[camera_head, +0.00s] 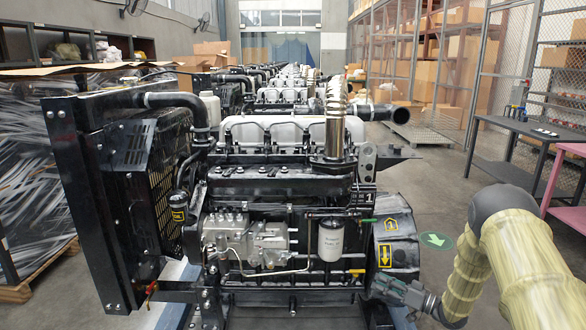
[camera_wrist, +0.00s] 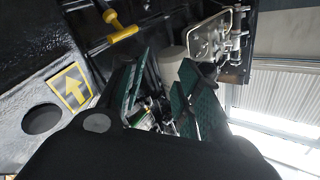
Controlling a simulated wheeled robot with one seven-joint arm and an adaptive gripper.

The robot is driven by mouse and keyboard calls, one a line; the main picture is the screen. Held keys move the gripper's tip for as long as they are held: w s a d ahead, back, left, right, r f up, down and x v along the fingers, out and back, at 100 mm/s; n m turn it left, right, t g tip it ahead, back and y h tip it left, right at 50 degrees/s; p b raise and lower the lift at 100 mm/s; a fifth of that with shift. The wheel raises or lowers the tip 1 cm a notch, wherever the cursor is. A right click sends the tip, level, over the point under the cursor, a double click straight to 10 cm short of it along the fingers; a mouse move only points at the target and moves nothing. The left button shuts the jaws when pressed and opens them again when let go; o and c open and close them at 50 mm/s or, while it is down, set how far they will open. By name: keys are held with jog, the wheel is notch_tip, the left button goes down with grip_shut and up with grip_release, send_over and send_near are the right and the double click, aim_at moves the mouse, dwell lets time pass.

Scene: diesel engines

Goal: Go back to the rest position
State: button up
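My gripper (camera_head: 385,287) is at the lower right of the nearest diesel engine (camera_head: 290,185), beside its black flywheel housing (camera_head: 398,228). In the wrist view, the two green-padded fingers of my gripper (camera_wrist: 165,78) stand apart with no object visible between them. A yellow handle (camera_head: 355,271) sits low on the engine, left of my gripper; it also shows in the wrist view (camera_wrist: 120,27), beyond the fingers. A yellow arrow sticker (camera_head: 385,256) is on the housing just above my gripper. I cannot tell whether my gripper touches the engine.
A row of engines (camera_head: 283,75) stretches behind. A dark workbench (camera_head: 530,130) and a pink-legged table (camera_head: 570,150) stand at right. Open floor lies between them and the engine.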

jog(key=s+a+f+m+g+h, duration=0.1)
jog(key=s+a+f+m+h, duration=0.2)
jog(key=s+f+h, duration=0.6)
jog(key=s+a+f+m+g+h, duration=0.2)
jog(key=s+a+f, duration=0.1)
jog(key=s+f, duration=1.1)
jog(key=s+r+g+h+p, duration=0.1)
jog(key=s+g, duration=0.7)
jog(key=s, duration=2.5)
jog(key=a+r+h, duration=0.1)
jog(key=h, duration=0.1)
jog(key=shift+s+h, duration=0.3)
